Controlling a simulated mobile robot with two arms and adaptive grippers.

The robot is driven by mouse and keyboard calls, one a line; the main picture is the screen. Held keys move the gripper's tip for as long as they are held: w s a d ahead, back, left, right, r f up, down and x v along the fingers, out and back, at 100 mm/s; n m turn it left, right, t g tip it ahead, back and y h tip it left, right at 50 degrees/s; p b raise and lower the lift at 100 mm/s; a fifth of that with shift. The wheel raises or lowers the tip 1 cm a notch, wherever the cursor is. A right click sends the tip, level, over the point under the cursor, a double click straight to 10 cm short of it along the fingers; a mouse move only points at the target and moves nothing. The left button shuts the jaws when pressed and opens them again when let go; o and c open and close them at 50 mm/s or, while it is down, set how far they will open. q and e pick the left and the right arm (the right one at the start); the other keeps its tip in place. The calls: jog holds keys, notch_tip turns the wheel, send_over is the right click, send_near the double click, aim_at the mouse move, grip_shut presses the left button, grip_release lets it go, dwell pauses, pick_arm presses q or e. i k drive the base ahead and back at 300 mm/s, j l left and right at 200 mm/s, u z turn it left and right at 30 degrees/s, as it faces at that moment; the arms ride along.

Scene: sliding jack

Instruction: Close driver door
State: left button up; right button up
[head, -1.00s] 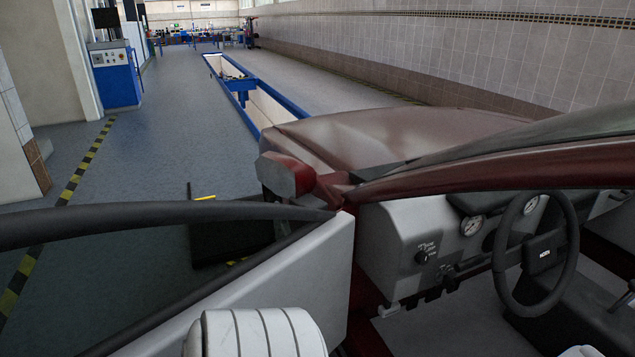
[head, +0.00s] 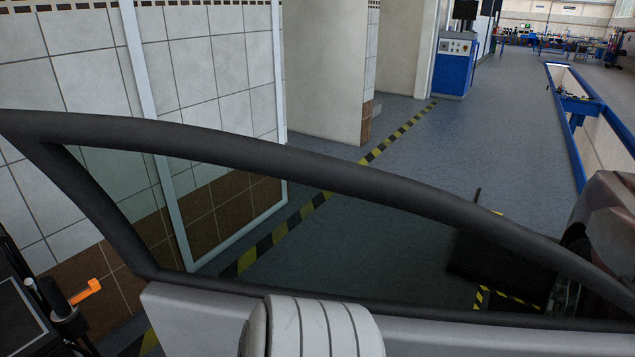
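The driver door (head: 210,313) stands open and spans the lower part of the head view, its dark window frame (head: 310,162) arching from the left edge down to the right. Neither gripper shows in the view.
A tiled wall (head: 75,60) stands beyond the door on the left. A dark flat object (head: 500,262) lies on the floor outside the window. A blue cabinet (head: 455,66) and a blue-edged pit (head: 578,125) are farther off. An orange-handled item (head: 85,290) is at lower left.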

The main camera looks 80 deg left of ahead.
aim_at(189, 315)
jog(key=u, duration=2.2)
